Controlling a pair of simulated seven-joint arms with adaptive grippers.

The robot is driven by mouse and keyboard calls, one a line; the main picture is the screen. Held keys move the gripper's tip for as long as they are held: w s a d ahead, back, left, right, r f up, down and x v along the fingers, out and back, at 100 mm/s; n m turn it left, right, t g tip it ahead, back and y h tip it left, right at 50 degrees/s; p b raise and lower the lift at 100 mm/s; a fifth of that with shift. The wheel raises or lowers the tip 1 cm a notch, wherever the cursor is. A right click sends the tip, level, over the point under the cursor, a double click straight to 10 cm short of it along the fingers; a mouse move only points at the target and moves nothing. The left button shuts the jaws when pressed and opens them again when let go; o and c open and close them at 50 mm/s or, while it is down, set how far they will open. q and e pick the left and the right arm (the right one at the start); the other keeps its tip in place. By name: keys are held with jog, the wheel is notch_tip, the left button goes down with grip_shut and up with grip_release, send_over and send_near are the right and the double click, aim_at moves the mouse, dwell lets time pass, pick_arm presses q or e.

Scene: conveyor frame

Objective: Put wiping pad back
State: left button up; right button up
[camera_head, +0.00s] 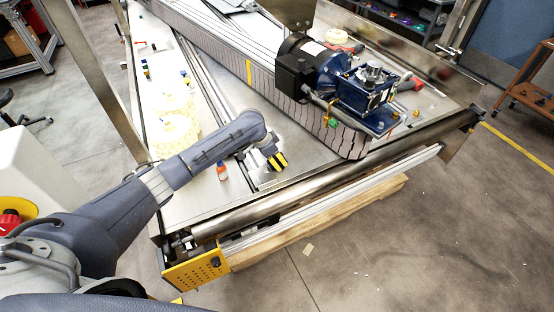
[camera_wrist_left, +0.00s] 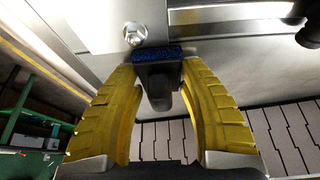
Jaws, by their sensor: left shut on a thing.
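The wiping pad (camera_wrist_left: 158,54) shows in the left wrist view as a blue strip under a black handle (camera_wrist_left: 160,80). My left gripper (camera_wrist_left: 163,76) has its yellow fingers on both sides of the handle and is shut on it. The blue strip lies close to a metal surface with a bolt head; I cannot tell whether they touch. In the head view my left gripper (camera_head: 277,160) is low over the metal table (camera_head: 205,200), beside the slanted conveyor. The pad cannot be made out there. My right gripper is not in view.
A small orange-and-white bottle (camera_head: 222,172) stands left of the gripper. Cream round stacks (camera_head: 178,128) stand farther left. The conveyor (camera_head: 240,85) carries a blue motor unit (camera_head: 350,85) to the right. A metal roller (camera_head: 330,165) runs along the front edge.

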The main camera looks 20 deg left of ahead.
pick_arm(q)
jog(key=o, duration=1)
jog(key=shift+f, duration=0.1)
jog(key=shift+v, duration=3.9)
jog(key=shift+d, duration=0.1)
